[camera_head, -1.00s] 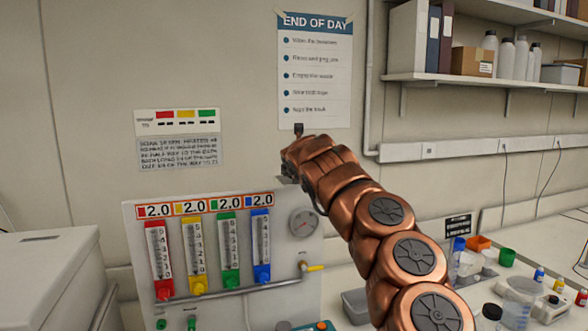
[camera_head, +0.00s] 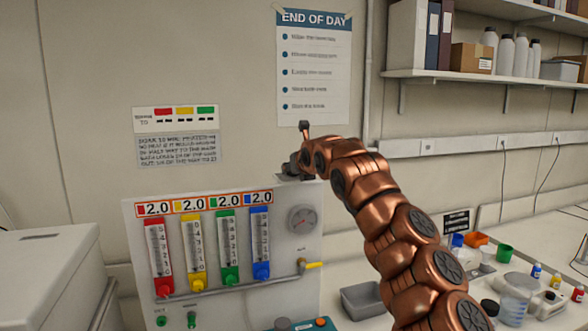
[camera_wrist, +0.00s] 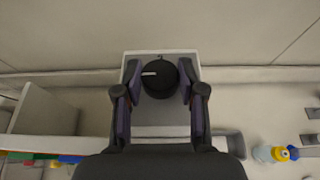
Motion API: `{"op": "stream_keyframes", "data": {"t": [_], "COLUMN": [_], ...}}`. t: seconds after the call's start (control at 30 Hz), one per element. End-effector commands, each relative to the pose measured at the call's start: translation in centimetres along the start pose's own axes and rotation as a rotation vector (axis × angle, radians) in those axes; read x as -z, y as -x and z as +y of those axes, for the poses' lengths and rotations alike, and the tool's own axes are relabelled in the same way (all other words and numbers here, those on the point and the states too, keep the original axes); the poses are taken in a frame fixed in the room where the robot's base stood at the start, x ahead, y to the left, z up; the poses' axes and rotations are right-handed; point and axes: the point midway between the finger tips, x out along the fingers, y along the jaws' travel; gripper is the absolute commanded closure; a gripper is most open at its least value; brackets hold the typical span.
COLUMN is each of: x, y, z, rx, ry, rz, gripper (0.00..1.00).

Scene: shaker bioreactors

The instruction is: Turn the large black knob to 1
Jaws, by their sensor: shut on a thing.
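The large black knob (camera_wrist: 160,81) sits on the pale top face of the panel box (camera_wrist: 158,119) in the wrist view. A short white pointer line on the knob points left in that view. A small dark mark shows just beyond the knob, too small to read. My gripper (camera_wrist: 159,80) has one finger on each side of the knob and is shut on it. In the head view my gripper (camera_head: 292,167) is at the top right corner of the panel, and I cannot make out the knob there.
The panel front (camera_head: 285,265) carries several coloured flow tubes and a round gauge (camera_head: 302,219). A wall notice (camera_head: 178,150) and an END OF DAY poster (camera_head: 314,75) hang behind. A grey tray (camera_head: 362,299) and small labware stand on the bench to the right.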

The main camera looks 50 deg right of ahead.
Motion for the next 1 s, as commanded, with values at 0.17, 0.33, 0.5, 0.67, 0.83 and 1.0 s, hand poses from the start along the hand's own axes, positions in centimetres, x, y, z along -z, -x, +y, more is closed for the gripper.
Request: {"op": "stream_keyframes", "data": {"t": [0.17, 0.33, 0.5, 0.67, 0.83, 1.0], "x": [-0.14, -0.13, -0.14, -0.10, -0.06, -0.04], "y": [0.04, 0.05, 0.05, 0.05, 0.04, 0.04], "z": [0.06, 0.05, 0.04, 0.00, -0.05, -0.07], "rx": [-0.006, -0.006, -0.006, -0.006, -0.005, -0.005], "ry": [0.004, 0.004, 0.003, 0.003, 0.002, 0.002], "rz": [-0.003, -0.003, -0.003, -0.002, -0.001, 0.000], "gripper": [0.95, 0.95, 0.95, 0.45, 0.35, 0.35]}}
